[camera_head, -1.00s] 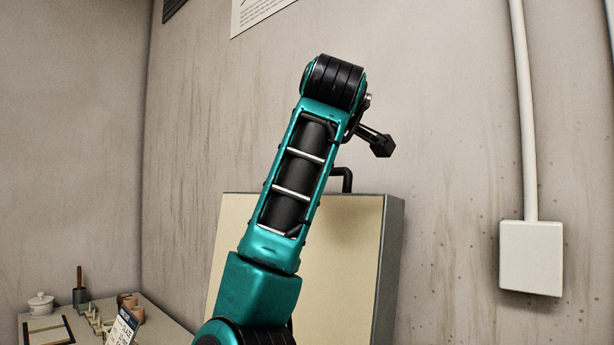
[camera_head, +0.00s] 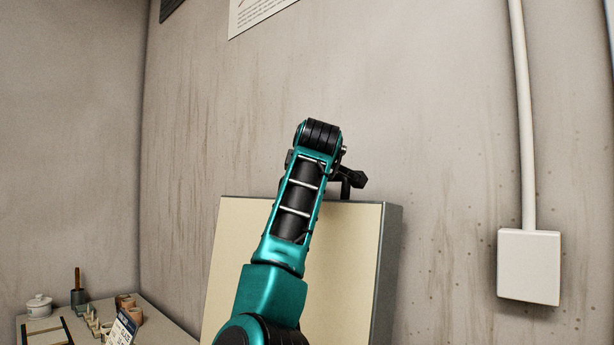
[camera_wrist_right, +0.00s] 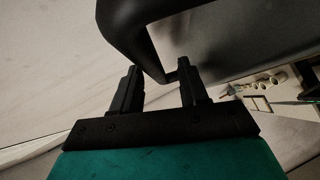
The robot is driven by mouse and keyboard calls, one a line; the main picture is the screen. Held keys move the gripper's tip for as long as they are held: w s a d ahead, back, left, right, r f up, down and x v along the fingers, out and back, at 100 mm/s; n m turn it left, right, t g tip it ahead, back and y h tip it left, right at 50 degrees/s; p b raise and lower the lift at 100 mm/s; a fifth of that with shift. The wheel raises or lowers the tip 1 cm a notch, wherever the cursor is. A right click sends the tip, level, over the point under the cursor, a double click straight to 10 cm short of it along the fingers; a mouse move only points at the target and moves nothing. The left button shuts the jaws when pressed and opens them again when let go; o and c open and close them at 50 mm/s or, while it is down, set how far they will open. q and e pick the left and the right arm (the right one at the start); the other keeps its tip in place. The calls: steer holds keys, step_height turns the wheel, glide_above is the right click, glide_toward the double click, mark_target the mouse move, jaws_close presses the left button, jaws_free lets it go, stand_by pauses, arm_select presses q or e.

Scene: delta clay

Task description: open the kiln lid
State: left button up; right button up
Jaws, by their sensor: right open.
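The kiln lid (camera_head: 345,275) stands steeply raised in the head view, its cream face towards me and its grey edge at the right. In the right wrist view, the thick black handle (camera_wrist_right: 128,32) curves down from the top towards the gap between my right gripper's fingers (camera_wrist_right: 158,67). The fingers are apart; I cannot tell whether they touch the handle. In the head view the right fingertips cannot be made out behind the arm. My left gripper is not in view.
A table (camera_head: 165,325) at the lower left holds a white lidded pot (camera_head: 39,306), a dark cup with a tool (camera_head: 78,296), small pieces and a sign (camera_head: 122,328). A white wall box (camera_head: 529,267) with a pipe is at the right. The wall lies behind the lid.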

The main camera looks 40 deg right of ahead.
steer(key=c, duration=0.7)
steer(key=shift+f, duration=0.1)
jaws_close()
steer(key=shift+w+f, duration=0.1)
